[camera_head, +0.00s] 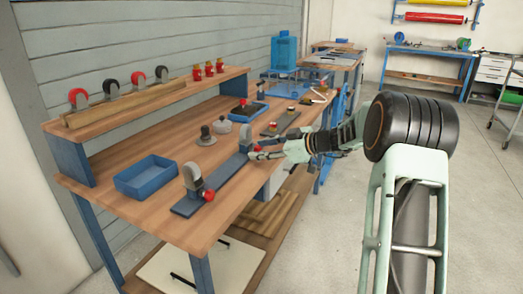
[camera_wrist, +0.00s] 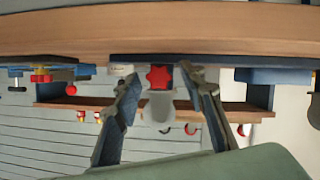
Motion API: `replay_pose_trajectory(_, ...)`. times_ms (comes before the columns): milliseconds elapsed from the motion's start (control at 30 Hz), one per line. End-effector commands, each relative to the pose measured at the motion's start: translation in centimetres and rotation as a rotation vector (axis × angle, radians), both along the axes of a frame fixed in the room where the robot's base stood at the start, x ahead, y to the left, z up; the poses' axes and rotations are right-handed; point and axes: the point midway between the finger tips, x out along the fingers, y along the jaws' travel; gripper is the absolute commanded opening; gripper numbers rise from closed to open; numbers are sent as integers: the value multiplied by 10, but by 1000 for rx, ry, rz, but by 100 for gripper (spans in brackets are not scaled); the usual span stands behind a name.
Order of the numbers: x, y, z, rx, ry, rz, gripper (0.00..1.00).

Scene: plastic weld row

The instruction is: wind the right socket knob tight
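A long dark plate (camera_head: 222,178) lies along the bench's front edge and bears two grey upright sockets with red knobs. The left socket (camera_head: 193,178) has its red knob (camera_head: 208,195) facing the front, clear of my gripper. In the upside-down wrist view, the star-shaped red knob (camera_wrist: 159,77) sits between the open fingertips (camera_wrist: 160,90), with a gap visible on each side. The grey socket body shows behind it.
A blue tray (camera_head: 147,177) and a dark round-topped item (camera_head: 206,136) stand on the bench left of the plate. A raised shelf (camera_head: 150,98) behind holds red and black rollers and several red items. The floor (camera_head: 320,240) in front of the bench is clear.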

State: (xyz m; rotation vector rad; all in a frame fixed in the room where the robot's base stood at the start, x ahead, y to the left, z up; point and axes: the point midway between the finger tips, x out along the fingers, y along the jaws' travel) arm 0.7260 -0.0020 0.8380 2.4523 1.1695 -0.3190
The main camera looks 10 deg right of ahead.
Motion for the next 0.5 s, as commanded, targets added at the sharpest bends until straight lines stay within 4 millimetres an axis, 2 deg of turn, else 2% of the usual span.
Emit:
replay_pose_trajectory(100,0,0,0,0,0,0,37)
replay_pose_trajectory(433,0,0,0,0,0,0,0)
replay_pose_trajectory(500,0,0,0,0,0,0,0)
